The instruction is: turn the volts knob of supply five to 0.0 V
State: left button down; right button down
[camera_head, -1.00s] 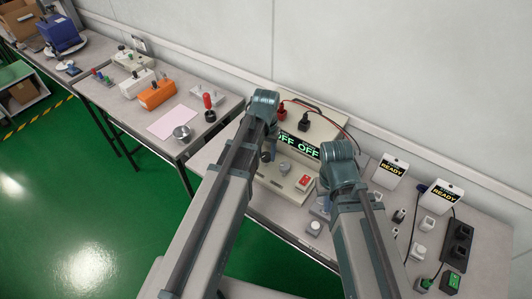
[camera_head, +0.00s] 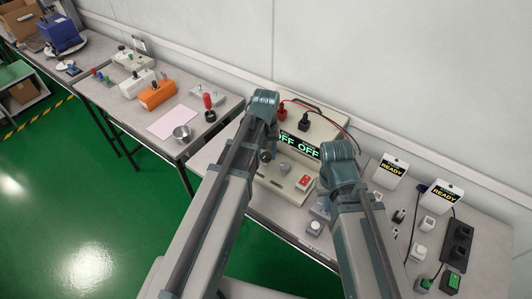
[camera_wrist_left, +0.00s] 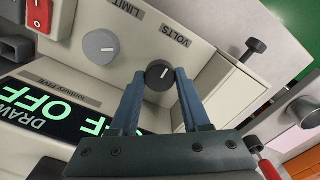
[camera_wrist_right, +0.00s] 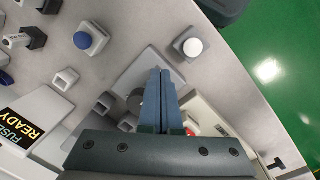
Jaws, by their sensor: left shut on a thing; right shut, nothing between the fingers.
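Supply five (camera_head: 270,185) is a beige box with a lit display (camera_head: 298,145) that reads OFF OFF. The dark volts knob (camera_wrist_left: 159,76), with a white pointer line, sits on its panel beside the VOLTS label (camera_wrist_left: 175,35). My left gripper (camera_wrist_left: 159,78) is shut on this knob, one finger on each side. The grey limit knob (camera_wrist_left: 101,46) is next to it, untouched. My right gripper (camera_wrist_right: 161,72) is shut and empty, above a grey plate on the bench; in the head view its fingers are mostly hidden by my arm.
A red rocker switch (camera_head: 304,183) is on the supply's front. Red and black plugs with leads are on its top. Two READY cards (camera_head: 390,170), small blocks and a black socket strip (camera_head: 457,245) stand to the right. An orange box (camera_head: 157,95) is on the left bench.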

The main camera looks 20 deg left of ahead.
aim_at(266, 156)
pick_arm(q)
jog(key=shift+c, duration=1.9)
grip_release()
notch_tip(266, 156, up, 14)
jog(key=p, duration=1.4)
pick_arm(e)
notch_tip(266, 156, up, 14)
pick_arm(q)
jog(key=shift+d+f, duration=0.1)
jog(key=shift+f, duration=0.05)
pick_arm(e)
jog(key=shift+f, duration=0.1)
pick_arm(q)
jog(key=s+d+m+y, duration=0.1)
jog(key=s+d+m, duration=0.5)
jog(key=s+d, duration=0.4)
jog(key=s, duration=0.4)
jog(key=shift+s+d+m, duration=0.15)
jog(key=shift+d+m, duration=0.05)
jog(key=shift+m, duration=0.2)
